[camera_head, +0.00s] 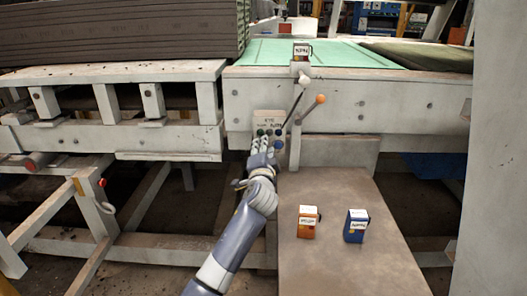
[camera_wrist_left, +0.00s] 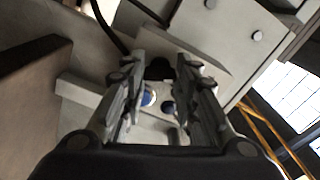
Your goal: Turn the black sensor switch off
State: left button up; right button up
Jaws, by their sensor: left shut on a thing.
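A pale control box (camera_head: 268,119) with several small dark, green and blue controls is fixed to the front of the machine in the head view. My left gripper (camera_head: 261,148) reaches up to it and covers part of its face. In the left wrist view, my left gripper (camera_wrist_left: 163,75) has its fingers on either side of a black knob (camera_wrist_left: 159,69), the black switch as far as I can tell, and is shut on it. Two blue buttons (camera_wrist_left: 149,97) show between the fingers. The switch's exact setting cannot be read. My right gripper is not in view.
Beside the box is a lever with an orange ball (camera_head: 320,99) and another with a white ball (camera_head: 304,80). An orange carton (camera_head: 308,222) and a blue carton (camera_head: 356,226) stand on the brown surface (camera_head: 335,265) below. A small carton (camera_head: 302,51) stands above.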

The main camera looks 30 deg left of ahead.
pick_arm(q)
jog(key=shift+f+n, duration=0.1)
jog(key=shift+n, duration=0.6)
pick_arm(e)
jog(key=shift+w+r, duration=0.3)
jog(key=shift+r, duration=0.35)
pick_arm(q)
jog(key=o, duration=1.1)
jog(key=shift+c, duration=0.2)
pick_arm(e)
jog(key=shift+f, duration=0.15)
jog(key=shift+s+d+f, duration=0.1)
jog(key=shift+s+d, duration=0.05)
pick_arm(q)
jog(key=v, duration=1.2)
jog(key=shift+a, duration=0.1)
